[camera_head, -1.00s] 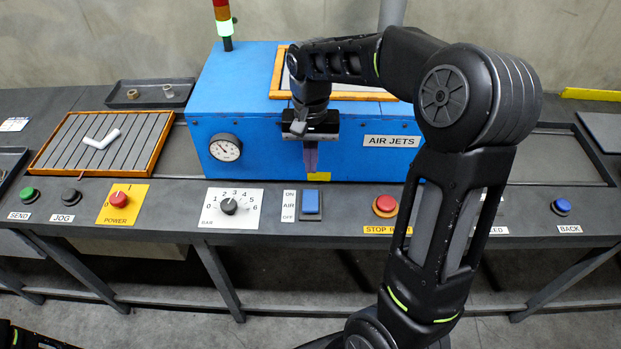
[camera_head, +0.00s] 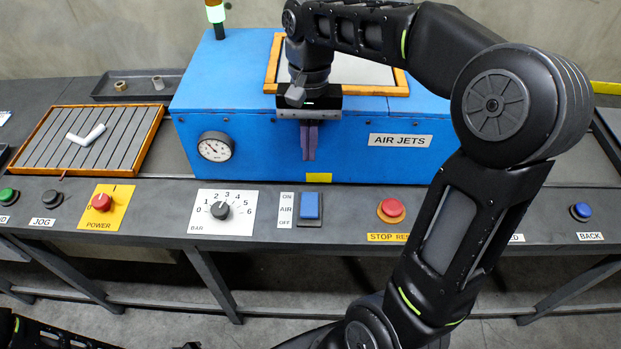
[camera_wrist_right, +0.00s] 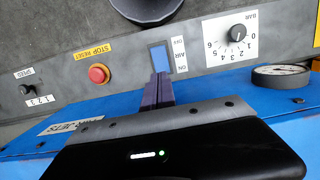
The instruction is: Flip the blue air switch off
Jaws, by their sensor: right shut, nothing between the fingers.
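The blue air switch (camera_head: 310,206) is a blue rocker in a dark frame on the front panel, beside a label reading ON, AIR, OFF from top to bottom. It also shows in the right wrist view (camera_wrist_right: 159,57), near the fingertips. My right gripper (camera_head: 309,156) is shut and empty, fingers pointing down, above and behind the switch in front of the blue box. My left gripper is out of view; only part of my left arm shows at bottom left.
The blue AIR JETS box (camera_head: 240,100) stands behind the panel. A BAR dial (camera_head: 221,210) is left of the switch, a red stop button (camera_head: 391,209) right. A red power button (camera_head: 102,202) and a tray with a white bent piece (camera_head: 86,135) are further left.

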